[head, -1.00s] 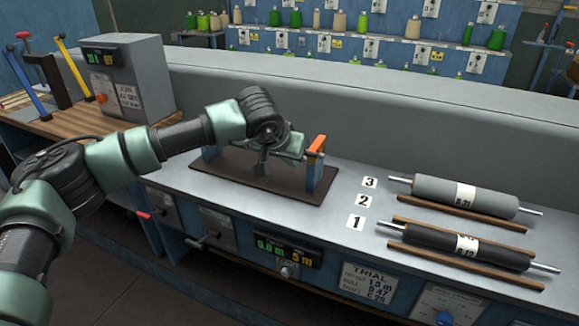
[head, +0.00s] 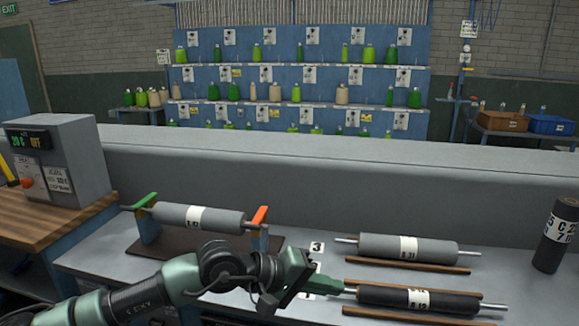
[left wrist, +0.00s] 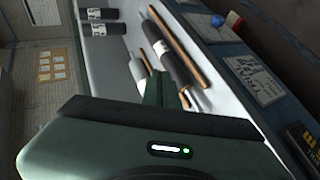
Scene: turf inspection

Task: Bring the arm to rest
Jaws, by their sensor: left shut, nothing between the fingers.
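My left arm reaches in from the bottom left of the head view. Its left gripper (head: 326,284) is shut and empty, with its green fingers in front of the number cards, close to the left shaft end of a black roller (head: 418,299); I cannot tell if they touch. In the left wrist view the fingers (left wrist: 166,92) are together, with the black roller (left wrist: 174,66) beyond them. My right gripper is not in view.
A grey roller (head: 198,218) rests on a stand with green and orange tops. Another grey roller (head: 408,248) lies behind the black one between wooden strips. A dark roller (head: 557,236) stands upright at right. A grey control box (head: 75,160) stands at left.

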